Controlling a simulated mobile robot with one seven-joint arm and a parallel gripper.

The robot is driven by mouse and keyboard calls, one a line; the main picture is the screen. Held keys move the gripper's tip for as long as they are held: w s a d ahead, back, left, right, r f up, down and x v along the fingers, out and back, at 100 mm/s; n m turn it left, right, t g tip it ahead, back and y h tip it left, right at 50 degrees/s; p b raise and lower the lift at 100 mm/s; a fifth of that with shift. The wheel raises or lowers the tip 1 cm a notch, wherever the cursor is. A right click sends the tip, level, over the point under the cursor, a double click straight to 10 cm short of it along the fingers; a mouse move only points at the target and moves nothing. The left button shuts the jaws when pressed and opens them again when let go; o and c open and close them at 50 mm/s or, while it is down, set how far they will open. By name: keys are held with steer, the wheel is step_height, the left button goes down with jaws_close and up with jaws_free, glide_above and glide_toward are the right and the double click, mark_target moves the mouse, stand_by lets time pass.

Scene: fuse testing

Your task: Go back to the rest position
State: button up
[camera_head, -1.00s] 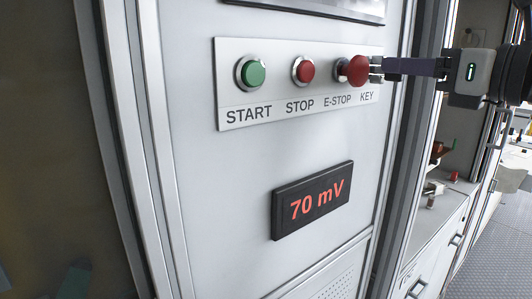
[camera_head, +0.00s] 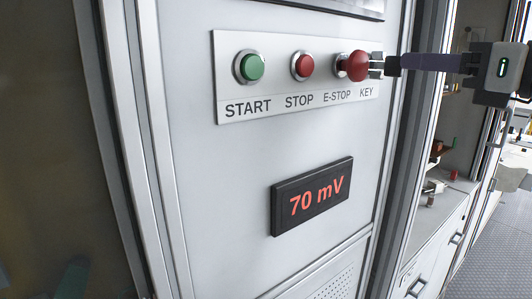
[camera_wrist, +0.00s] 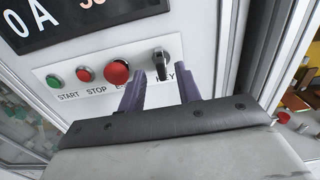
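My gripper (camera_head: 394,65) is in front of the right end of the button panel (camera_head: 232,98), pointing left towards the KEY switch (camera_head: 376,65). In the wrist view my gripper (camera_wrist: 162,82) shows two dark purple fingers spread apart with nothing held between them. The metal KEY switch (camera_wrist: 161,60) appears just beyond the gap between the fingertips. The fingers look apart from it, though the exact distance is hard to tell.
The panel has a green START button (camera_head: 249,67), a red STOP button (camera_head: 302,65) and a red E-STOP knob (camera_head: 356,65). A display (camera_head: 313,196) below reads 70 mV. A cabinet frame edge (camera_head: 408,150) and a worktop with drawers stand to the right.

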mark_target(391, 58)
steer(key=p+x, duration=0.1)
steer(key=x, duration=0.4)
steer(key=shift+w+a+r, duration=0.1)
steer(key=shift+w+a, duration=0.1)
steer(key=shift+a, duration=0.05)
steer(key=m, duration=0.1)
steer(key=m+p, duration=0.1)
steer(key=m, duration=0.1)
steer(key=shift+d+p, duration=0.3)
steer(key=m+p, duration=0.2)
steer(key=m, duration=0.1)
steer(key=shift+d+m+p, duration=0.1)
steer(key=shift+m+p, duration=0.2)
steer(key=shift+m, duration=0.1)
steer(key=m+p, duration=0.3)
steer(key=shift+w+m, duration=0.1)
steer(key=shift+m, duration=0.2)
steer(key=shift+f+m+p, duration=0.3)
steer(key=shift+m+p, duration=0.15)
steer(key=shift+m, duration=0.15)
steer(key=shift+d, duration=0.15)
